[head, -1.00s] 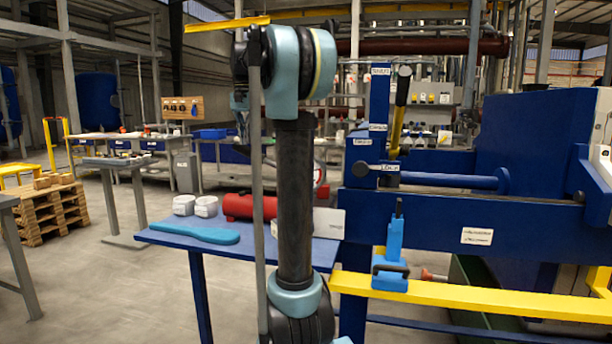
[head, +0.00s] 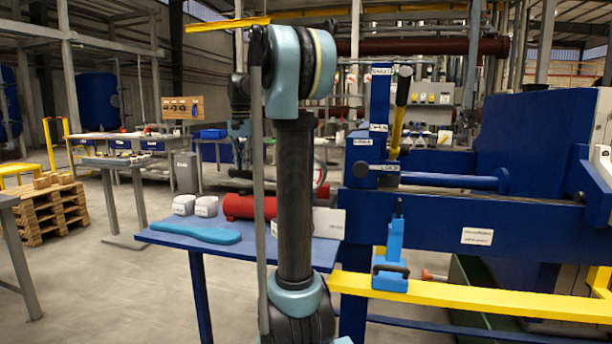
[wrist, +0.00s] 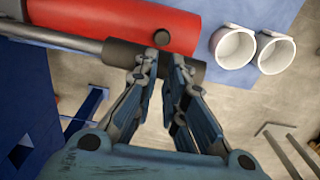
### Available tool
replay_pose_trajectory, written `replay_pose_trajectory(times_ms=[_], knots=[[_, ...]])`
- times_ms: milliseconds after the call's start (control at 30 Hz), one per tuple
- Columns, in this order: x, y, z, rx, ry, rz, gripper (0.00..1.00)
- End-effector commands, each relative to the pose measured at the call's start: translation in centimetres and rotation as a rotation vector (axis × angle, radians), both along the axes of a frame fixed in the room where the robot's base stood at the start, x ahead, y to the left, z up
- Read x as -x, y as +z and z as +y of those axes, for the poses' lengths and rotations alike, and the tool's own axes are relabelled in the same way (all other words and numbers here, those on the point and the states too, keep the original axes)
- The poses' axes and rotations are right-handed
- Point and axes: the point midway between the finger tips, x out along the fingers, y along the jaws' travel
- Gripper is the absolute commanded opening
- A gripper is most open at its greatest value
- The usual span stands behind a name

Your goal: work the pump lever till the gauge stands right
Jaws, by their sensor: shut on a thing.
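In the wrist view my gripper (wrist: 163,66) is shut on the black grip (wrist: 124,52) of the pump lever, whose grey rod (wrist: 50,36) runs to the left. The grip lies across the picture, close beside the red pump cylinder (wrist: 120,20). In the head view the red cylinder (head: 238,206) lies on the blue table (head: 165,238), partly behind my arm. My gripper shows there only in part (head: 239,128), left of my upright arm link. A gauge face cannot be read in either view.
Two white cups (head: 206,206) stand left of the cylinder; they also show in the wrist view (wrist: 233,46). A flat blue piece (head: 195,234) lies at the table's front. The blue press frame (head: 470,225) and yellow rail (head: 470,293) stand to the right.

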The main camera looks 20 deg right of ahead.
Motion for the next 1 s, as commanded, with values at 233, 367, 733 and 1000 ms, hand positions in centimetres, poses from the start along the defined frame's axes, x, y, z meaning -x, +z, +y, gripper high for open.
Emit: replay_pose_trajectory(times_ms=[233,367,733,1000], knots=[[0.0,-0.8,-0.1,0.005,-0.003,0.002,0.0],[0.3,1.5,-0.4,0.004,-0.003,0.002,0.0],[0.8,8.1,-1.1,0.001,-0.002,0.0,0.0],[0.8,8.8,-1.1,0.001,-0.001,-0.001,0.0]])
